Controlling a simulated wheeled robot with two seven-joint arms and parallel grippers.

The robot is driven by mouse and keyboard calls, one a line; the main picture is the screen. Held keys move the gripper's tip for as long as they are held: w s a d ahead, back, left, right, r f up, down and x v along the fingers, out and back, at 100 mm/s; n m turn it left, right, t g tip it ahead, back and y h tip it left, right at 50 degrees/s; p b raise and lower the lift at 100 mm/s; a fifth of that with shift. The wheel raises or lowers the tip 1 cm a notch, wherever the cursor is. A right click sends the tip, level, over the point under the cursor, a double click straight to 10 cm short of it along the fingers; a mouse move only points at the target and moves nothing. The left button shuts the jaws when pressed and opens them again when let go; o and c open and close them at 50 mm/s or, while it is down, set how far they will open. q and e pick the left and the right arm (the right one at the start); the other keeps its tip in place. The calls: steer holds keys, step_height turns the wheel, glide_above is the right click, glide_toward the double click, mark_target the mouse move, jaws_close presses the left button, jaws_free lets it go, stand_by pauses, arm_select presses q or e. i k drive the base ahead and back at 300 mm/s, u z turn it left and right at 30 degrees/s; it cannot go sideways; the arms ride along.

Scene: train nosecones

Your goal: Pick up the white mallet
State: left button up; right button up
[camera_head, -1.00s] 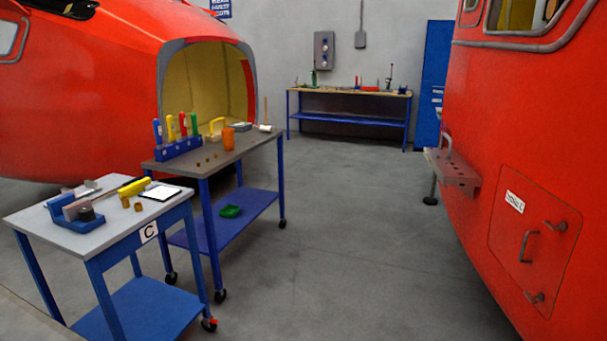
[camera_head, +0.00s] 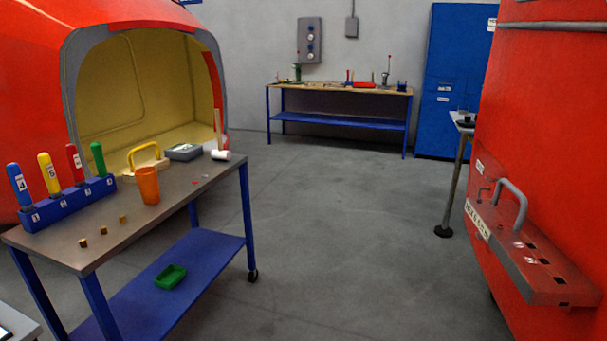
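The white mallet (camera_head: 221,155) stands at the far right corner of the grey-topped cart (camera_head: 150,212). Its white head rests on the cart top and its light wooden handle points up. Behind it is the opening of a red nosecone. Neither of my grippers shows in the head view.
On the cart are a blue rack (camera_head: 70,204) with several coloured-handled tools, an orange cup (camera_head: 148,186), a yellow-handled block (camera_head: 145,158), a grey box (camera_head: 184,152) and small brass pieces. A red nosecone with a ledge (camera_head: 535,262) stands at right. Floor between is clear.

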mark_target(220, 154)
steer(key=i, duration=4.35)
steer(key=u, duration=1.45)
